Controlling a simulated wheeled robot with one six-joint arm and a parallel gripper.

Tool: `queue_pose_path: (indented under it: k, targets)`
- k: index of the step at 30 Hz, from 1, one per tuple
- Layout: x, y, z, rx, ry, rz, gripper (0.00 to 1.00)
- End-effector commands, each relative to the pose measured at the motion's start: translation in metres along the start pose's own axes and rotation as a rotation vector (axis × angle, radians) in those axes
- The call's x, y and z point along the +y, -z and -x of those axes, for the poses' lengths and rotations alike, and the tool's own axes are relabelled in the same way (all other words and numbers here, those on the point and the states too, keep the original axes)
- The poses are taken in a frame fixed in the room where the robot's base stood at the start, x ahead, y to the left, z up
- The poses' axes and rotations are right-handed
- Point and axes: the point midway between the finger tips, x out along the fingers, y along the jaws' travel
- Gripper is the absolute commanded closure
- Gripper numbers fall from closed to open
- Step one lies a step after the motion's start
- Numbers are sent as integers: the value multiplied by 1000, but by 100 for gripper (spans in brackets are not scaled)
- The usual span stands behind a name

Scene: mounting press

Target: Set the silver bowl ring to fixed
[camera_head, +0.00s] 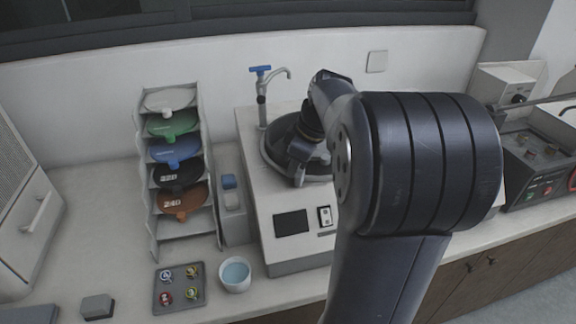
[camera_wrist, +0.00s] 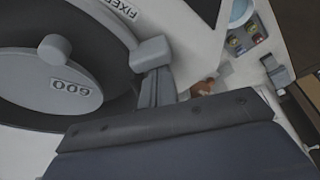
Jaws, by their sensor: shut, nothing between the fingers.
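Inside lies a grey disc (camera_wrist: 60,88) marked 600, with a round knob. A light grey block (camera_wrist: 151,51) sits at the ring's edge, seemingly its tab. My gripper (camera_wrist: 156,74) is shut and empty, its tips right by this block; whether they touch I cannot tell. In the head view the ring (camera_head: 268,155) is on the white machine (camera_head: 262,215), partly hidden by my arm. My gripper (camera_head: 297,172) is over the bowl there.
A rack (camera_head: 150,225) of coloured discs stands left of the machine. A cup (camera_head: 235,274) of blue liquid and a small tray (camera_head: 179,302) are in front. A tap (camera_head: 262,100) with a blue handle rises behind the bowl. Another machine (camera_head: 535,165) stands at right.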

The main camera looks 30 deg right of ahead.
Motion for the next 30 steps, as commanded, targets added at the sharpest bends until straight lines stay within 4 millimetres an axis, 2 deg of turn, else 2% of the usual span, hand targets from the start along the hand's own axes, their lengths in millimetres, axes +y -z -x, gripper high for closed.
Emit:
queue_pose_path:
  k: [3, 12, 16, 30]
  targets:
    - [0, -12, 3, -3, 0, -2, 100]
    - [-1, -14, 3, -8, 5, -5, 100]
    - [0, -14, 11, -7, 2, -5, 100]
    - [0, -3, 95, 4, -3, 2, 100]
